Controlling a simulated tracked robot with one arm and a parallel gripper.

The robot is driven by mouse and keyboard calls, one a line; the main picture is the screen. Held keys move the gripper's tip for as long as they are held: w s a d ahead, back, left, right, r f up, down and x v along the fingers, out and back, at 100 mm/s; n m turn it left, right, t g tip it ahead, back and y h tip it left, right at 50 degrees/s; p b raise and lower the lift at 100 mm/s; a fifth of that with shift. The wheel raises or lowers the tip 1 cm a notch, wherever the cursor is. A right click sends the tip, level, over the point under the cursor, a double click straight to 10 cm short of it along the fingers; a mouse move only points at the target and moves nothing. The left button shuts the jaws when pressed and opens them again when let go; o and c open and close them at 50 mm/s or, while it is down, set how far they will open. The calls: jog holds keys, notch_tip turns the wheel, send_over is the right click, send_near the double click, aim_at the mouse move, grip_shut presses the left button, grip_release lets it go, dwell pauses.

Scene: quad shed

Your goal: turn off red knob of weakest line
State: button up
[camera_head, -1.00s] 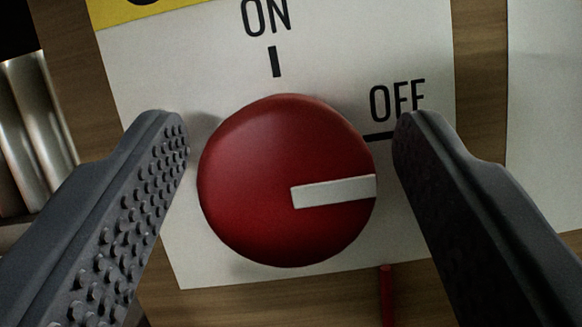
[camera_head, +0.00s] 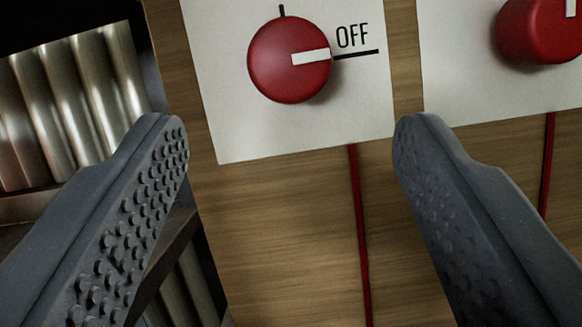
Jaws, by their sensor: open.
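A red round knob (camera_head: 278,72) sits on a white label plate (camera_head: 240,135) at the upper middle. Its white pointer bar points right, in line with the black mark beside the word OFF. A second red knob (camera_head: 535,35) is at the upper right, cut by the picture edge, with its white pointer pointing up. My gripper (camera_head: 290,135) is open and empty. Its fingers are apart, in front of and below the first knob in the picture, and do not touch it. Which line is the weakest cannot be told here.
The plates are on a wooden board (camera_head: 285,235). A thin red line (camera_head: 359,230) runs down below the first knob and another red line (camera_head: 547,165) below the second. Shiny metal cylinders (camera_head: 70,100) stand at the left behind the left finger.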

jog(key=shift+v, duration=2.45)
jog(key=shift+a+f, duration=0.1)
